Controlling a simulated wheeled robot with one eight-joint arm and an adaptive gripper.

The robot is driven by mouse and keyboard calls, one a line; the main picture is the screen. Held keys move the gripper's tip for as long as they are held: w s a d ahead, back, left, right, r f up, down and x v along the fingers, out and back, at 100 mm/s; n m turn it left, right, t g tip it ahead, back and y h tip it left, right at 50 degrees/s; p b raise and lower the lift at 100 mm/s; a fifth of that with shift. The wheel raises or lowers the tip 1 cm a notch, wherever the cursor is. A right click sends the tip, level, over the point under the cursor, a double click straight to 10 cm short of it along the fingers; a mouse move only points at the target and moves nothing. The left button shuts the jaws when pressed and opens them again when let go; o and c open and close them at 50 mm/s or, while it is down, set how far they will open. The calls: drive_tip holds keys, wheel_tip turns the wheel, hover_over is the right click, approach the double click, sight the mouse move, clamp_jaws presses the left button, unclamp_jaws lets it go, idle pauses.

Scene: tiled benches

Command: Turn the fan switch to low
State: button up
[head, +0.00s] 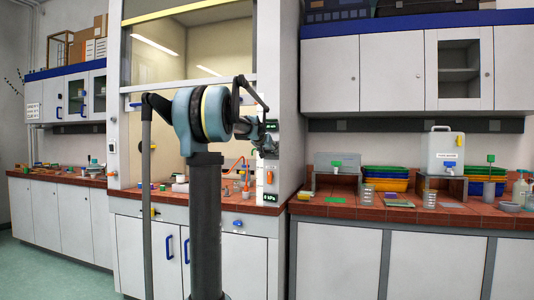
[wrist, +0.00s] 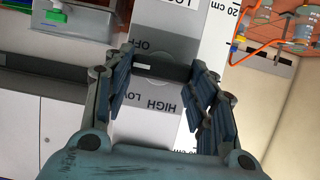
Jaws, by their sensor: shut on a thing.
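The fan switch (wrist: 165,71) is a dark bar knob with a short white mark near its left end in the wrist view. It lies across a grey and white panel (wrist: 178,126) printed OFF, HIGH and LOW, with the lettering partly covered. My gripper (wrist: 161,72) is shut on the switch, one finger at each end of the bar. The bar lies roughly level in this view. In the head view my gripper (head: 268,140) is at the right post of the fume hood, and my arm hides the switch there.
The fume hood (head: 155,102) has a raised glass sash and small items inside, including orange tubing (wrist: 240,38). A small dark display (head: 269,198) is lower on the post. A tiled bench (head: 400,212) to the right holds trays and a white container (head: 445,152).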

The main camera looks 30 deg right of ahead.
drive_tip(key=shift+w+a+n, duration=0.1)
drive_tip(key=shift+w+n, duration=0.05)
drive_tip(key=shift+n, duration=0.15)
drive_tip(key=shift+w+a+n+g+h, duration=0.1)
drive_tip(key=shift+n+g+h, duration=0.2)
drive_tip(key=shift+n, duration=0.25)
drive_tip(key=shift+w+a+n+g+h, duration=0.1)
drive_tip(key=shift+n+g+h, duration=0.1)
drive_tip(key=shift+n+h, duration=0.3)
drive_tip(key=n, duration=0.1)
drive_tip(key=n+g+h, duration=0.1)
drive_tip(key=n, duration=0.1)
drive_tip(key=shift+w+a+f+h, duration=0.1)
drive_tip(key=shift+w+f+h, duration=0.05)
drive_tip(key=shift+h, duration=0.15)
drive_tip(key=shift+n+g, duration=0.3)
drive_tip(key=shift+n, duration=0.05)
drive_tip(key=o, duration=1)
drive_tip(key=shift+o, duration=0.2)
drive_tip(key=v, duration=1.1)
drive_tip(key=shift+a, duration=0.45)
